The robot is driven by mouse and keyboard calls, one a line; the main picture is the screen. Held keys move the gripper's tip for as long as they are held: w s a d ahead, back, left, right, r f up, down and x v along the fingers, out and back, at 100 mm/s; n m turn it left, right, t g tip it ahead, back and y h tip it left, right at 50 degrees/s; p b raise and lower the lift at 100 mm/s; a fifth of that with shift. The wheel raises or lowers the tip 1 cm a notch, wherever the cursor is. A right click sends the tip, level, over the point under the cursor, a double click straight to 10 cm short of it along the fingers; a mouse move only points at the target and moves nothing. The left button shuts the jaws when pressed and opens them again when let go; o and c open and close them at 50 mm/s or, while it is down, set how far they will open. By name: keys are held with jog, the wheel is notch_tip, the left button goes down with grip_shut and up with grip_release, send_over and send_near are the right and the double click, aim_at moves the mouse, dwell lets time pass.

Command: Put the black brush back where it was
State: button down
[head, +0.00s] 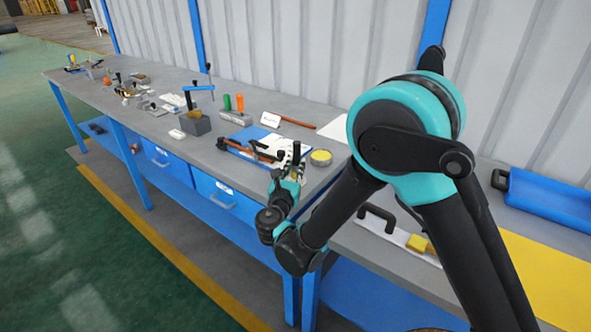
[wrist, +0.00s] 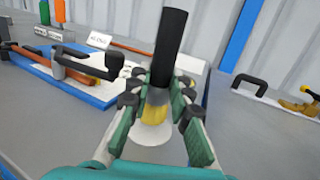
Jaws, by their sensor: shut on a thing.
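The black brush (wrist: 172,42) shows as a black cylinder standing nearly upright, slightly tilted, between my fingers in the wrist view. My gripper (wrist: 160,100) is shut on it. In the head view, the black handle (head: 296,152) rises from my gripper (head: 287,172) at the near right end of the long bench. A round tin with a yellow top (head: 320,157) stands just right of my gripper there. In the wrist view, yellow and whitish surfaces show below the handle, between the fingers. I cannot tell whether they belong to the brush or the tin.
A blue board (head: 240,136) with a brown-handled tool and white sheets lies left of my gripper. A white label card (head: 270,119), green and orange handles (head: 239,103), and a grey block (head: 195,123) stand farther along. A black-handled float (head: 376,222) lies on the nearer bench.

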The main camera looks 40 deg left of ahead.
jog(key=shift+f, duration=0.65)
jog(key=shift+f, duration=0.1)
jog(key=c, duration=1.4)
grip_release()
jog(key=shift+s+d, duration=0.1)
jog(key=shift+s, duration=0.25)
jog(key=v, duration=1.1)
jog(key=shift+s, duration=0.2)
